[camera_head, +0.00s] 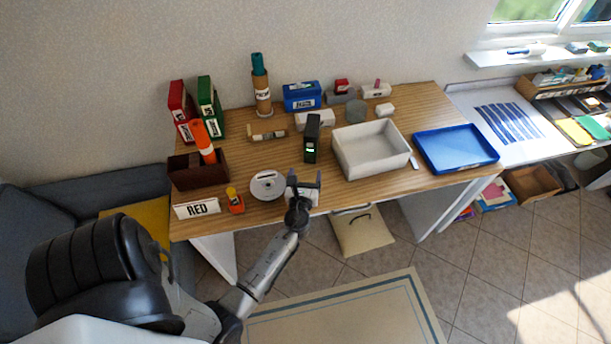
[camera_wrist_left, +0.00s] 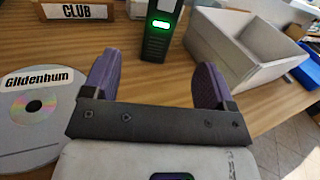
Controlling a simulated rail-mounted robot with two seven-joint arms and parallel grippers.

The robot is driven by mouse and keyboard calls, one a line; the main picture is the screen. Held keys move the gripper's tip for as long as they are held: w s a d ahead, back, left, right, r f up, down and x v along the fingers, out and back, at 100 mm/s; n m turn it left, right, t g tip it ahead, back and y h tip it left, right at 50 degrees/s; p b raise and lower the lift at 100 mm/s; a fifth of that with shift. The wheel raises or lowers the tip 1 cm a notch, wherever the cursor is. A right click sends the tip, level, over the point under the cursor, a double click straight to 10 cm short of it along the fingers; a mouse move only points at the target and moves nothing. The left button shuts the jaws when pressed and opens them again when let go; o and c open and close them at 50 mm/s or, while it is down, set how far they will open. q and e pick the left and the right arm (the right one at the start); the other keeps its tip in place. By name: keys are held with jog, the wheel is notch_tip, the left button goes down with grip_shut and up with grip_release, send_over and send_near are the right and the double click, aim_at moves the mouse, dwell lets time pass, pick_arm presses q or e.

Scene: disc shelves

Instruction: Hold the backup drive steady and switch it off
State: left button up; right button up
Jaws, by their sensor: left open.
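The backup drive appears to be the black upright box (camera_head: 311,138) standing on the wooden desk (camera_head: 240,145). In the left wrist view the black box (camera_wrist_left: 158,35) has a glowing green oval (camera_wrist_left: 161,24) on its near face; its top is cut off by the frame. My left gripper (camera_head: 304,181) is over the front edge of the desk, on the near side of the box. Its fingers (camera_wrist_left: 154,82) are spread and empty in the left wrist view, with the box beyond them, apart from it. My right gripper is in neither view.
A white bin (camera_head: 370,168) stands close right of the box, with a blue tray (camera_head: 456,168) beyond. A disc (camera_head: 267,186) lies left of my gripper, beside an orange-based stamp-like item (camera_head: 235,205) and RED sign (camera_head: 197,209). Some bare desk lies between gripper and box.

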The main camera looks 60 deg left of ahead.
aim_at(310, 150)
pick_arm(q)
jog(key=shift+w+a+f+m, duration=0.1)
jog(key=shift+w+a+m, duration=0.2)
jog(key=shift+w+a, duration=0.15)
jog(key=b+x, duration=0.1)
jog(key=x, duration=1.1)
jog(key=shift+w+a, duration=0.2)
jog(key=shift+a, duration=0.05)
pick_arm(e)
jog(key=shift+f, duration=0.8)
pick_arm(q)
jog(key=shift+c, duration=0.2)
jog(key=c, duration=1.1)
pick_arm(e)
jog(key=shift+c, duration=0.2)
pick_arm(q)
jog(key=shift+c, duration=0.2)
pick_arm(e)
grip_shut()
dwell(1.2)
